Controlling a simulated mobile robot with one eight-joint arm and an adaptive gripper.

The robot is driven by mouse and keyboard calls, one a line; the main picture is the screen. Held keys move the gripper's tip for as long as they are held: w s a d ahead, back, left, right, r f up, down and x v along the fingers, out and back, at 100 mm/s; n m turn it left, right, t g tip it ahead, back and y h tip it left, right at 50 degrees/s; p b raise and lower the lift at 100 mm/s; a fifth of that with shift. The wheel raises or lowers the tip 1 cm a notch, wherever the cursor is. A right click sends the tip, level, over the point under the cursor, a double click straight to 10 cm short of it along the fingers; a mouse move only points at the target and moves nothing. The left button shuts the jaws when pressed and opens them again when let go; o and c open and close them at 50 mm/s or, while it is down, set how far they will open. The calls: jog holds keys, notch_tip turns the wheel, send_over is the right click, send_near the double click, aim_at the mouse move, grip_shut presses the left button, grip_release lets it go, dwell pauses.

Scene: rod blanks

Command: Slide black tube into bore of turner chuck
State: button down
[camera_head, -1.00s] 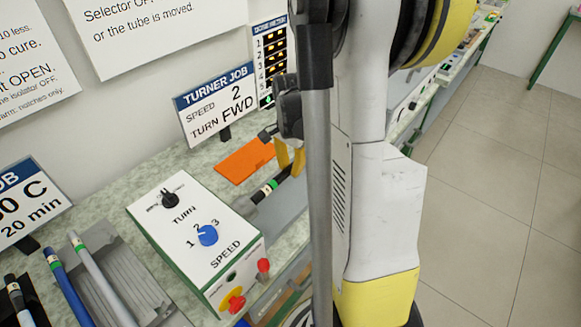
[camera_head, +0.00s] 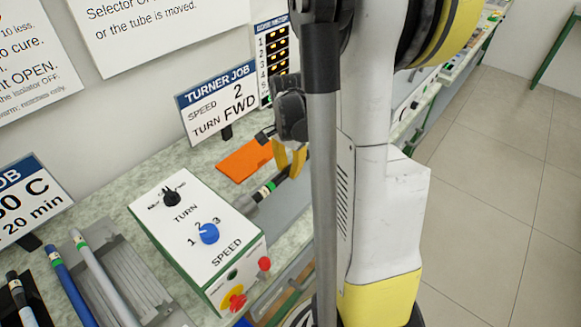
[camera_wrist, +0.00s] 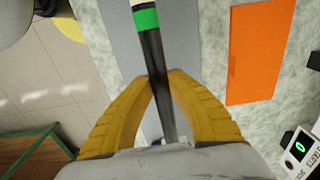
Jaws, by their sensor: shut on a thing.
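My gripper (camera_head: 289,163) has its yellow fingers shut on the black tube (camera_head: 284,174), which shows green and pale bands near its far end from the fingers. In the wrist view my gripper (camera_wrist: 160,78) holds the tube (camera_wrist: 153,58), with the green band above the fingertips. The grey turner chuck (camera_head: 246,204) sticks out from the white control box (camera_head: 190,225). The tube's banded end is in line with the chuck and meets or nearly meets it. I cannot tell how far it is inside; the bore is hidden.
An orange mat (camera_head: 246,160) lies behind the tube, and also shows in the wrist view (camera_wrist: 260,50). The box has a blue speed knob (camera_head: 208,233) and a red button (camera_head: 264,264). Blue (camera_head: 70,285) and grey (camera_head: 100,270) tubes lie at left. The turner job sign (camera_head: 217,103) stands behind.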

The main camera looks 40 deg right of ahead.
aim_at(279, 176)
jog(key=shift+s+a, duration=0.15)
jog(key=shift+a, duration=1.95)
jog(key=c, duration=1.3)
grip_release()
notch_tip(279, 176, up, 12)
jog(key=shift+a, duration=0.1)
jog(key=s+a+r+n+t, duration=0.1)
jog(key=a+n+t, duration=0.1)
jog(key=a+n, duration=0.3)
jog(key=s+a+n+t, duration=0.2)
jog(key=a+n, duration=0.4)
jog(key=a, duration=0.1)
jog(key=s+a+r+n+t, duration=0.1)
jog(key=s+a+n+t, duration=0.1)
jog(key=a+n, duration=0.3)
jog(key=shift+a+r+t, duration=0.2)
jog(key=shift+a, duration=0.35)
jog(key=shift+a+r+t, duration=0.15)
jog(key=shift+a+t, duration=0.05)
jog(key=shift+a, duration=0.35)
jog(key=shift+a+n, duration=0.25)
jog(key=shift+n, duration=0.25)
